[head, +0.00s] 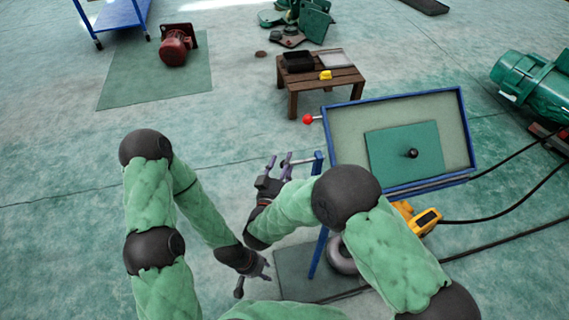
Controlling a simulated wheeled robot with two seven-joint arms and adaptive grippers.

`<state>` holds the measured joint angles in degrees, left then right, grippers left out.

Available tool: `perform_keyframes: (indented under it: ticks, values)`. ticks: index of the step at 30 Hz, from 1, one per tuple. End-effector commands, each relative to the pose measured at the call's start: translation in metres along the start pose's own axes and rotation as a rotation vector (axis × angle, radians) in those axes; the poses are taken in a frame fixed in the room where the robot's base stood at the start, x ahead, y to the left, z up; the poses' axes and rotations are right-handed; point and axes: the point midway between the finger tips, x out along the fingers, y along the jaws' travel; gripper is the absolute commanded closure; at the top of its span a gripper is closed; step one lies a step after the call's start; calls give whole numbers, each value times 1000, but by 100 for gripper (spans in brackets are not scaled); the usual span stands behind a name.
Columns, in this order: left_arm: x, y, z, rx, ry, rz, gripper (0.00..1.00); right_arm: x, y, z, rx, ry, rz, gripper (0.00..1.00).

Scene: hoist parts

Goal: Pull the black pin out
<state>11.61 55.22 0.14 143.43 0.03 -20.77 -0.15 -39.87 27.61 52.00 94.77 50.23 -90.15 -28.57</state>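A black round-headed piece (411,153), which looks like the black pin, stands up from a green plate (385,160). The plate lies in a blue-framed tilted tray (466,135) at the right. My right gripper (279,163) is left of the tray by a blue post (318,163). My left gripper (254,284) is lower, near a dark mat on the floor. Its fingers are spread and it looks empty. Both grippers are well away from the black piece.
A red ball knob (308,119) sticks out at the tray's left edge. A wooden stool (318,83) stands behind with a black box, a pale tray and a yellow piece. A yellow device (424,222) and black cables lie below the tray.

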Motion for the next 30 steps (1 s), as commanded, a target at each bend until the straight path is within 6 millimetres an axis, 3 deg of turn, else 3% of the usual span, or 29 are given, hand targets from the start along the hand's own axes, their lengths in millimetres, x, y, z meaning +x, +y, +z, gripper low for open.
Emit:
perform_keyframes:
  ticks: [10,21,30]
  values:
    - [0,0,0,0,0,0,60,-11,0,0,0,0,1,48]
    - [0,0,0,0,0,0,60,-80,-1,-1,0,3,-4,48]
    - [0,0,0,0,0,0,60,-115,-1,0,0,0,-1,48]
